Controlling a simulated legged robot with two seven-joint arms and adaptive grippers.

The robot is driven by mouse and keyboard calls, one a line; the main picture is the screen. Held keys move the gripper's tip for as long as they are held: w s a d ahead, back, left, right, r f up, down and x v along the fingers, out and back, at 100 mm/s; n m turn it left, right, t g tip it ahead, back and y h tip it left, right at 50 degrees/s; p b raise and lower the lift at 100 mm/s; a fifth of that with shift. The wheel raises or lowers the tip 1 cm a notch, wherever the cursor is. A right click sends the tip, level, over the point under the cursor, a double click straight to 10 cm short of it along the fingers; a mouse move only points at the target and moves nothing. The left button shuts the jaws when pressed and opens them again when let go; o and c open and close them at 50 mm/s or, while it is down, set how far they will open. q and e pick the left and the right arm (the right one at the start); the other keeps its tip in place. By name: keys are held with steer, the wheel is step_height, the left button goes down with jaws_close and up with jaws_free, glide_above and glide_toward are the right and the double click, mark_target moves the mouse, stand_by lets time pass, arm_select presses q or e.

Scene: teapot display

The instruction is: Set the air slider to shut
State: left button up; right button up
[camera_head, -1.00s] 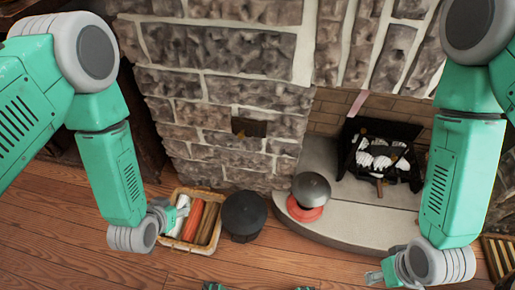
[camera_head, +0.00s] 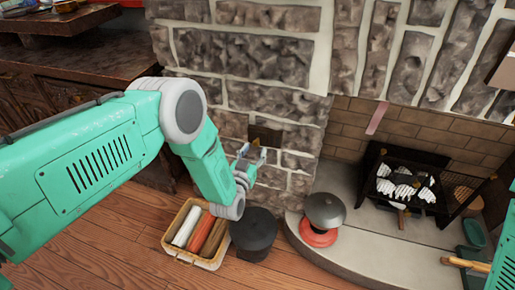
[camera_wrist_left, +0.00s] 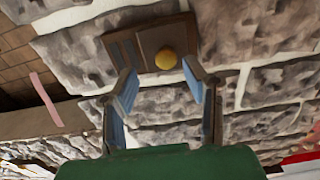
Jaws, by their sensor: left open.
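The air slider is a small brown wooden plate (camera_head: 264,135) on the stone chimney wall, with a round yellow knob. In the left wrist view the plate (camera_wrist_left: 122,48) is tilted and the yellow knob (camera_wrist_left: 166,59) sits on its lighter panel, toward the right part of the plate. My left gripper (camera_head: 252,155) is raised in front of the wall just below the plate. In the left wrist view its fingers (camera_wrist_left: 158,88) are apart, with the knob ahead between their tips and nothing held. I cannot tell whether a finger touches the plate.
Below stand a basket (camera_head: 172,243) of rolls and a black pot (camera_head: 254,232). A grey-lidded pot (camera_head: 324,209) on a red base stands on the pale hearth (camera_head: 355,245). A black fire grate (camera_head: 405,180) is at right. A dark wooden cabinet (camera_head: 60,85) stands at left.

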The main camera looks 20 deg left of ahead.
mark_target(257, 145)
arm_select(q)
steer(key=w+b, duration=0.1)
steer(key=w, duration=0.2)
steer(key=shift+w+f, duration=0.1)
steer(key=shift+w, duration=0.15)
steer(key=shift+w+a, duration=0.2)
steer(key=shift+a, duration=0.2)
steer(key=shift+w+a, duration=0.1)
steer(key=shift+a, duration=0.2)
steer(key=shift+d, duration=0.35)
steer(key=shift+c, duration=1.1)
steer(key=shift+d, duration=0.2)
jaws_close()
steer(key=shift+d, duration=0.65)
steer(key=shift+d+b, duration=0.35)
steer(key=shift+d, duration=0.9)
steer(key=shift+s+d, duration=0.2)
steer(key=shift+d, duration=0.3)
steer(key=shift+o, duration=1.1)
jaws_free()
steer(key=shift+d, duration=0.1)
arm_select(e)
step_height(257, 145, down, 2)
steer(key=shift+a+f, duration=0.1)
steer(key=shift+a, duration=0.05)
